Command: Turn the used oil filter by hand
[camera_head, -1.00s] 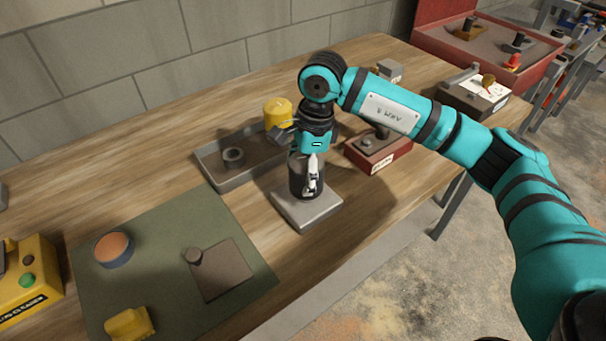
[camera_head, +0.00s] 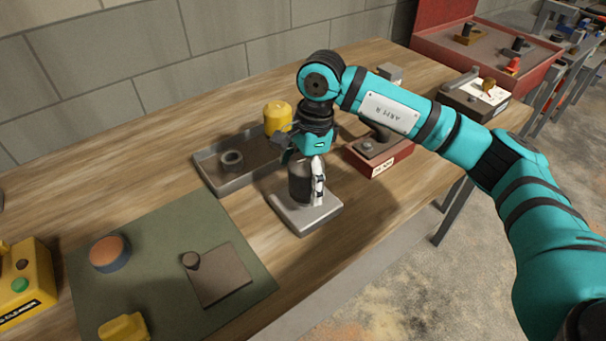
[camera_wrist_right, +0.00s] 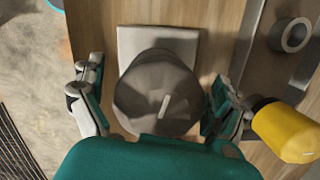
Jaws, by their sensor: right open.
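The used oil filter (camera_head: 300,178) is a dark grey cylinder standing upright on a square light-grey base plate (camera_head: 298,219) on the workbench. In the right wrist view the filter (camera_wrist_right: 158,95) shows from above as a round dark top with a pale bar-shaped mark. My right gripper (camera_head: 306,180) points down over the filter. Its two fingers (camera_wrist_right: 155,108) stand apart on either side of the filter, with gaps between them and its sides. My left gripper is in neither view.
A yellow cylinder (camera_head: 277,117) stands by the tray, close to one right finger. A red-based block (camera_head: 378,155) is to the right. A green mat (camera_head: 150,235) lies front left.

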